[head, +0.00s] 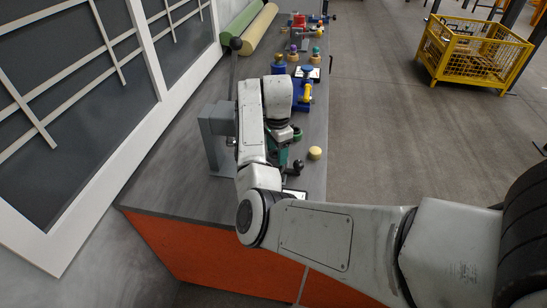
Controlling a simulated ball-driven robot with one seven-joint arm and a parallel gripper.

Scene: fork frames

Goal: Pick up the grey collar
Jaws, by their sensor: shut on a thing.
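My arm reaches in from the lower right and bends up over the near part of the workbench (175,196). Its white wrist end hangs above the bench, close to a grey lever press. My gripper's jaws are hidden below and behind the wrist, so what is between them does not show. I cannot make out a grey collar anywhere in this view; it may be hidden by my arm.
The grey press (213,135) stands left of my wrist, its lever rising to a black knob (236,43). A yellow round piece (315,153) lies right of my wrist. Blue and yellow tooling (303,92) and several coloured parts stand farther back. A yellow cage (470,55) is on the floor.

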